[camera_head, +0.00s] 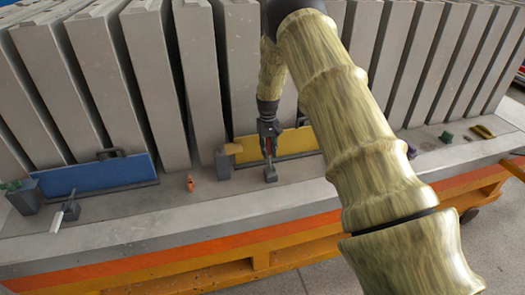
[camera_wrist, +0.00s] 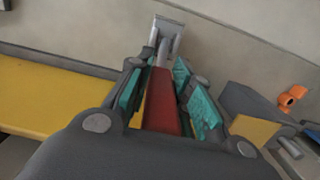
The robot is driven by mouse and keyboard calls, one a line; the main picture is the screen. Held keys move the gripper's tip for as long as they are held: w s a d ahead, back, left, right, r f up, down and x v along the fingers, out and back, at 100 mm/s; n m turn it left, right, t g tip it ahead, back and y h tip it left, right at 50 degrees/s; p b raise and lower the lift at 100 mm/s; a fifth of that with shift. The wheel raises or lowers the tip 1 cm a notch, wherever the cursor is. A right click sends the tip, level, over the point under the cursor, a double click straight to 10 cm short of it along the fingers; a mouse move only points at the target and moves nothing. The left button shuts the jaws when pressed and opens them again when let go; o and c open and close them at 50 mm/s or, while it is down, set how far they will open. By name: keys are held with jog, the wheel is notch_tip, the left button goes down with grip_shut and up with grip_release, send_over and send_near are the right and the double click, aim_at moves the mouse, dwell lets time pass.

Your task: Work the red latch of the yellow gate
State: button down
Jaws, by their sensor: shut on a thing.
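The yellow gate (camera_head: 295,144) stands upright on the grey ledge, in front of the concrete slabs, partly behind my arm. In the wrist view the yellow gate (camera_wrist: 50,95) fills the left side. The red latch (camera_wrist: 165,105) is a bar between the teal pads of my gripper (camera_wrist: 162,78), which is shut on it. Beyond the pads, the bar joins a grey metal piece (camera_wrist: 168,38). In the head view my gripper (camera_head: 268,138) reaches down in front of the yellow gate and hides most of the latch; a grey foot (camera_head: 270,174) shows below.
A grey block (camera_head: 223,164) stands at the yellow gate's left end. Small green (camera_head: 446,137) and yellowish (camera_head: 483,132) things lie right. The ledge's front strip is mostly clear.

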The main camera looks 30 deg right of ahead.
jog(key=c, duration=1.3)
grip_release()
jog(key=shift+w+d+f, duration=0.1)
jog(key=shift+f, duration=0.05)
jog(key=r, duration=0.8)
jog(key=w+r, duration=0.1)
jog(key=r, duration=0.3)
jog(key=shift+w+d, duration=0.1)
jog(key=shift+d, duration=0.05)
jog(key=shift+f, duration=0.1)
